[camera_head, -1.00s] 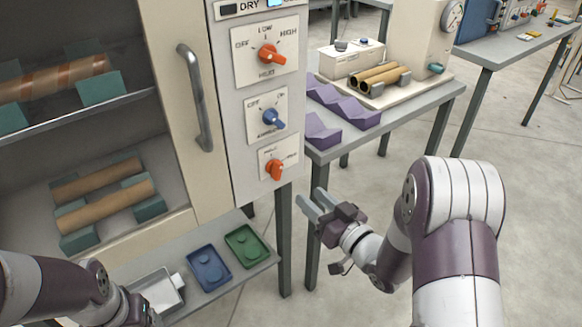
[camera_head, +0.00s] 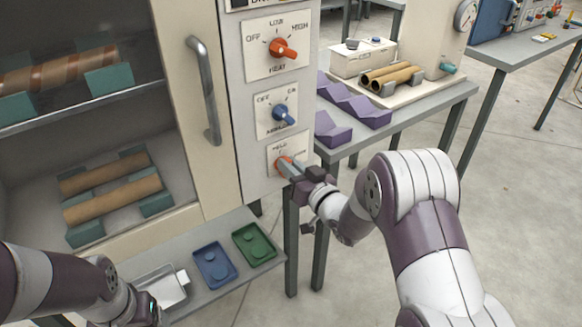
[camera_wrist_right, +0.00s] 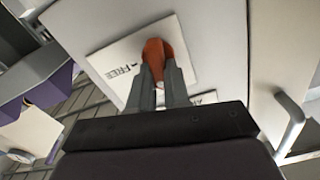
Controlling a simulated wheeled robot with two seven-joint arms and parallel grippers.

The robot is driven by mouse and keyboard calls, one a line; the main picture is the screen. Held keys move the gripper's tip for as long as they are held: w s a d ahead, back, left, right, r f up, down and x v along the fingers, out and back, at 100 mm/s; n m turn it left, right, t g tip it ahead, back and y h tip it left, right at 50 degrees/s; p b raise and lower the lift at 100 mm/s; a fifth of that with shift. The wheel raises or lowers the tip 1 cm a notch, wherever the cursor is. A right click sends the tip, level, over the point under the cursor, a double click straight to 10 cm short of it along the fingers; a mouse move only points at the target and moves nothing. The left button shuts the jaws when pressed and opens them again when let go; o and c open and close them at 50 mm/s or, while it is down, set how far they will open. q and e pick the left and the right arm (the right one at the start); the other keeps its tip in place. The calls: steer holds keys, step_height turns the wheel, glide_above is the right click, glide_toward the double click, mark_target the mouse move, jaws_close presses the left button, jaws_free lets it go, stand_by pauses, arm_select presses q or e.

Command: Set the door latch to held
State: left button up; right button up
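The door latch is an orange knob (camera_head: 283,163) on a white plate, lowest on the cabinet's front panel in the head view. HELD is printed above it and FREE to its right, partly covered by my gripper. My right gripper (camera_head: 291,169) is at the knob. In the right wrist view its two fingers (camera_wrist_right: 161,83) are close together on either side of the orange knob (camera_wrist_right: 155,53), with its pale tip between them. The exact setting is hard to read. My left gripper (camera_head: 150,308) is at the lower left; its fingers are not clear.
Above the latch are a blue knob (camera_head: 280,113) and an orange heat knob (camera_head: 282,48). The door handle (camera_head: 205,90) is left of the panel. Blue (camera_head: 214,266) and green (camera_head: 255,244) trays lie on the shelf below. A side table with purple blocks (camera_head: 355,108) stands right.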

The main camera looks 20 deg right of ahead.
steer(key=shift+f+n+b, duration=0.15)
steer(key=shift+n+b, duration=0.3)
steer(key=shift+n, duration=0.15)
jaws_close()
steer(key=shift+a+r+n, duration=0.1)
steer(key=shift+r+n, duration=0.1)
steer(key=shift+n, duration=0.6)
steer(key=o, duration=0.7)
jaws_free()
steer(key=shift+o, duration=0.2)
steer(key=p+v, duration=0.1)
steer(key=v, duration=1.1)
steer(key=shift+s, duration=0.35)
